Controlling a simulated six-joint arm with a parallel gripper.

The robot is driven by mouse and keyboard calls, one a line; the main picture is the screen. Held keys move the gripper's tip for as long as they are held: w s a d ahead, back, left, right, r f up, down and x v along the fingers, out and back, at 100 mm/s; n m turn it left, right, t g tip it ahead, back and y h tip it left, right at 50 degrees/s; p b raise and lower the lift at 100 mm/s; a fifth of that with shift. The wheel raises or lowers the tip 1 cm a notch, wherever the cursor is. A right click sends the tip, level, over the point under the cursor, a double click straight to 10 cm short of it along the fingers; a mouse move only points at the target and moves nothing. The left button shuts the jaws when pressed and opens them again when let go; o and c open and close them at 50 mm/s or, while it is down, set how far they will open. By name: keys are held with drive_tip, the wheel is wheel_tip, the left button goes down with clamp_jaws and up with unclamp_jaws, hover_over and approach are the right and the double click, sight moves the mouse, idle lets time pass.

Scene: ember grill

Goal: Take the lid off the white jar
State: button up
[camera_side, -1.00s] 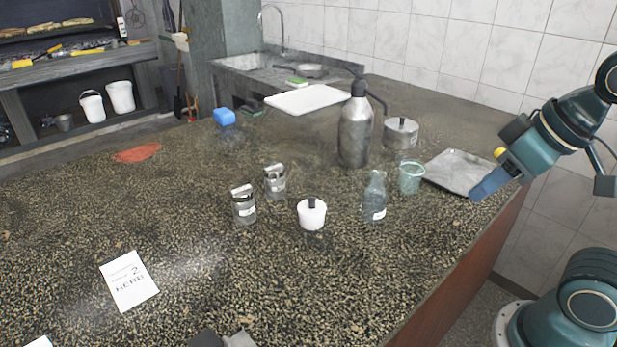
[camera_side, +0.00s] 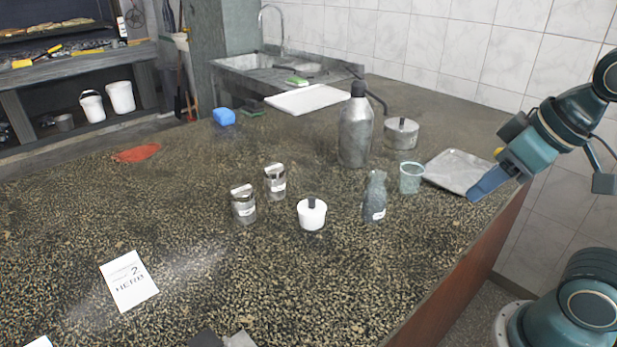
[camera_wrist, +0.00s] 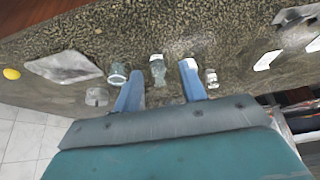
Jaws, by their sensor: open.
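The white jar (camera_side: 312,219) stands upright on the speckled counter. Its lid (camera_side: 312,203) has a dark knob and sits on top of the jar. My gripper (camera_side: 478,196) is in the air at the right edge of the counter, well to the right of the jar and apart from it. In the wrist view my gripper (camera_wrist: 160,66) is open, its two blue fingers spread with nothing held between them. A white patch at the right fingertip may be the jar, mostly hidden there.
A glass bottle (camera_side: 375,197) and a greenish cup (camera_side: 410,179) stand right of the jar. Two small lidded jars (camera_side: 243,208) (camera_side: 275,182) stand left of it. A tall metal bottle (camera_side: 356,135) is behind, and a metal tray (camera_side: 458,172) lies near my gripper. The front counter is mostly clear.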

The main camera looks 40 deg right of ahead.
drive_tip(key=w+a+f+n+g+y, duration=0.1)
drive_tip(key=w+n, duration=0.3)
drive_tip(key=w, duration=0.8)
drive_tip(key=w+a+f+n+g+y, duration=0.1)
drive_tip(key=w+a+n+y, duration=0.1)
drive_tip(key=w, duration=1.1)
drive_tip(key=shift+w+a+n, duration=0.3)
drive_tip(key=shift+a+n, duration=0.25)
drive_tip(key=shift+n, duration=0.35)
hover_over(313, 198)
drive_tip(key=s+d, duration=0.1)
drive_tip(key=d, duration=0.1)
drive_tip(key=f, duration=0.7)
drive_tip(key=shift+s+a+f, duration=0.2)
drive_tip(key=shift+f, duration=0.2)
drive_tip(key=shift+s+x, duration=0.1)
drive_tip(key=shift+x, duration=1.2)
drive_tip(key=shift+s+x, duration=0.15)
drive_tip(key=shift+x, duration=1.15)
